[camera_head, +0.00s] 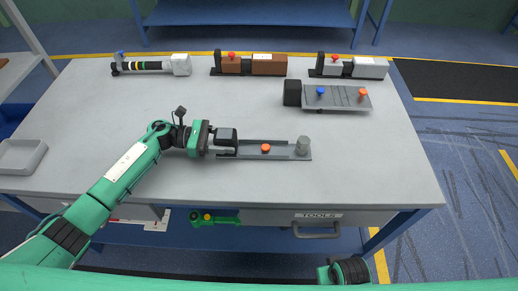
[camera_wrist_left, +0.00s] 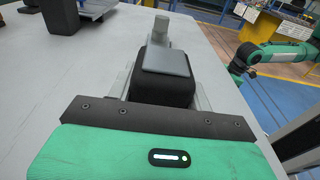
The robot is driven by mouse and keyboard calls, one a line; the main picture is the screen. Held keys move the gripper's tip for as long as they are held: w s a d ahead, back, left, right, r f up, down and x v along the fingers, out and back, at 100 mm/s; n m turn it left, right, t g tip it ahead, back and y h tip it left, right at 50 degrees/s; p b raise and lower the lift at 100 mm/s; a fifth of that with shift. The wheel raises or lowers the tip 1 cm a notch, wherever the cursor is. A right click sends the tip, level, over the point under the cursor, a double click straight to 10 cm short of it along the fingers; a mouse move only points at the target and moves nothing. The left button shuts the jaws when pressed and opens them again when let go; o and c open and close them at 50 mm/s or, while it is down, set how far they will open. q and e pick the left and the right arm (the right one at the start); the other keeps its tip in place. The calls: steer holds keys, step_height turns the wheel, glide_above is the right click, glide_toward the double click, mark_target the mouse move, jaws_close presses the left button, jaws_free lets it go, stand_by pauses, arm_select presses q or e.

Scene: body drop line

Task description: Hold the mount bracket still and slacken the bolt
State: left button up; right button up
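The mount bracket (camera_head: 284,155) is a long grey plate lying on the table. An orange bolt head (camera_head: 265,148) sits at its middle, and a grey cylinder (camera_head: 302,146) stands at its right end. A black block (camera_head: 227,134) is at its left end. My left gripper (camera_head: 226,148) is at that end; the block shows large in the left wrist view (camera_wrist_left: 165,85), right ahead of the dark palm. My right arm (camera_wrist_left: 275,50) shows in the left wrist view, with a dark end too small to read.
A plate with blue and orange knobs (camera_head: 337,98) and a black end block lies behind the bracket. Several assemblies stand along the back edge, including a brown one (camera_head: 268,64). A grey tray (camera_head: 20,156) is at the left edge. The table right of the bracket is clear.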

steer(key=shift+f+b, duration=0.65)
steer(key=shift+b, duration=0.05)
stand_by(1.1)
stand_by(1.7)
